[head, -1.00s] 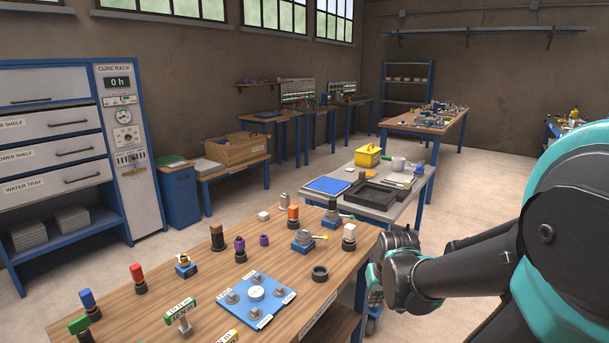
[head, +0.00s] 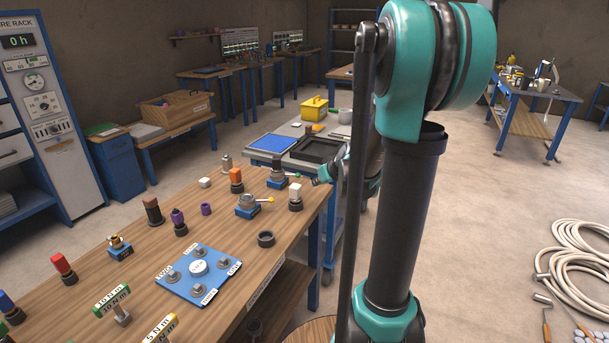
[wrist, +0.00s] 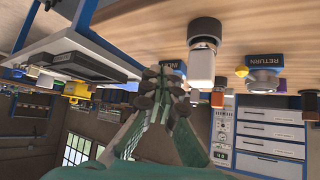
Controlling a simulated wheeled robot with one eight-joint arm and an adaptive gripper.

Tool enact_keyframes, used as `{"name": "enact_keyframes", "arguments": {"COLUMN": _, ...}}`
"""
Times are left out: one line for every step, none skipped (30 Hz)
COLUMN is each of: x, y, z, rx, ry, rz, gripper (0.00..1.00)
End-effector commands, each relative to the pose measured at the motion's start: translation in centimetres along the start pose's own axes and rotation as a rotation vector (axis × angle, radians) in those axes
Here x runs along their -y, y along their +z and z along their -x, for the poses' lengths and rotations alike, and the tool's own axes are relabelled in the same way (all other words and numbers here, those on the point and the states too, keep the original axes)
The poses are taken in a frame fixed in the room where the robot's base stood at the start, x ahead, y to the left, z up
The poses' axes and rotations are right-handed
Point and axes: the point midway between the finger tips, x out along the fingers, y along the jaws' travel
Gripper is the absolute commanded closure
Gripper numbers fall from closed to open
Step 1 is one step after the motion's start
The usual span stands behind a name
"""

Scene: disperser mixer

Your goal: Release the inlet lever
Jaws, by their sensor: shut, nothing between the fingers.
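The inlet valve (head: 277,180) is a small blue block with a grey metal body on the bench's far right part. Its lever has a green knob (head: 297,174) and points right. In the inverted wrist view, a blue label reading INLE (wrist: 177,68) is partly hidden behind my fingers. My gripper (head: 322,178) is at the bench's right edge, close to the green knob; contact cannot be told. In the wrist view its fingers (wrist: 165,80) are together and empty. The return valve (head: 247,206), with a yellow-knobbed lever, is nearer; its RETURN label (wrist: 265,60) shows in the wrist view.
A white-capped post (head: 295,196) stands close to my gripper, in front of the inlet valve. An orange-capped post (head: 236,180) is left of the valve. A grey cart (head: 312,130) with trays and a yellow box (head: 314,108) stands behind.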

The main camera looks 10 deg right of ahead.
Motion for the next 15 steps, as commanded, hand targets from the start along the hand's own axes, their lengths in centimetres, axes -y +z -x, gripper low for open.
{"name": "enact_keyframes", "arguments": {"x": -0.6, "y": -0.6, "z": -0.4, "rx": -0.014, "ry": 0.002, "rz": 0.005, "gripper": 1.0}}
{"name": "enact_keyframes", "arguments": {"x": -0.8, "y": -0.8, "z": -0.6, "rx": -0.02, "ry": 0.003, "rz": 0.008, "gripper": 1.0}}
{"name": "enact_keyframes", "arguments": {"x": -1.0, "y": -1.1, "z": -0.7, "rx": -0.026, "ry": 0.003, "rz": 0.013, "gripper": 1.0}}
{"name": "enact_keyframes", "arguments": {"x": -1.1, "y": -1.2, "z": -0.9, "rx": -0.029, "ry": 0.003, "rz": 0.015, "gripper": 1.0}}
{"name": "enact_keyframes", "arguments": {"x": -1.1, "y": -1.2, "z": -1.0, "rx": -0.031, "ry": 0.003, "rz": 0.016, "gripper": 1.0}}
{"name": "enact_keyframes", "arguments": {"x": -1.2, "y": -1.3, "z": -1.2, "rx": -0.032, "ry": 0.003, "rz": 0.016, "gripper": 1.0}}
{"name": "enact_keyframes", "arguments": {"x": -1.2, "y": -1.3, "z": -1.4, "rx": -0.032, "ry": 0.003, "rz": 0.017, "gripper": 1.0}}
{"name": "enact_keyframes", "arguments": {"x": -1.1, "y": -1.3, "z": -1.6, "rx": -0.032, "ry": 0.003, "rz": 0.017, "gripper": 1.0}}
{"name": "enact_keyframes", "arguments": {"x": -1.1, "y": -1.3, "z": -1.9, "rx": -0.032, "ry": 0.003, "rz": 0.017, "gripper": 1.0}}
{"name": "enact_keyframes", "arguments": {"x": -1.1, "y": -1.4, "z": -2.2, "rx": -0.031, "ry": 0.003, "rz": 0.017, "gripper": 1.0}}
{"name": "enact_keyframes", "arguments": {"x": -1.1, "y": -1.4, "z": -2.6, "rx": -0.031, "ry": 0.003, "rz": 0.017, "gripper": 1.0}}
{"name": "enact_keyframes", "arguments": {"x": -1.1, "y": -1.4, "z": -3.1, "rx": -0.031, "ry": 0.002, "rz": 0.016, "gripper": 1.0}}
{"name": "enact_keyframes", "arguments": {"x": -1.1, "y": -1.4, "z": -3.5, "rx": -0.031, "ry": 0.002, "rz": 0.016, "gripper": 1.0}}
{"name": "enact_keyframes", "arguments": {"x": -1.1, "y": -1.4, "z": -4.0, "rx": -0.031, "ry": 0.002, "rz": 0.016, "gripper": 1.0}}
{"name": "enact_keyframes", "arguments": {"x": -1.1, "y": -1.4, "z": -4.5, "rx": -0.031, "ry": 0.002, "rz": 0.016, "gripper": 1.0}}
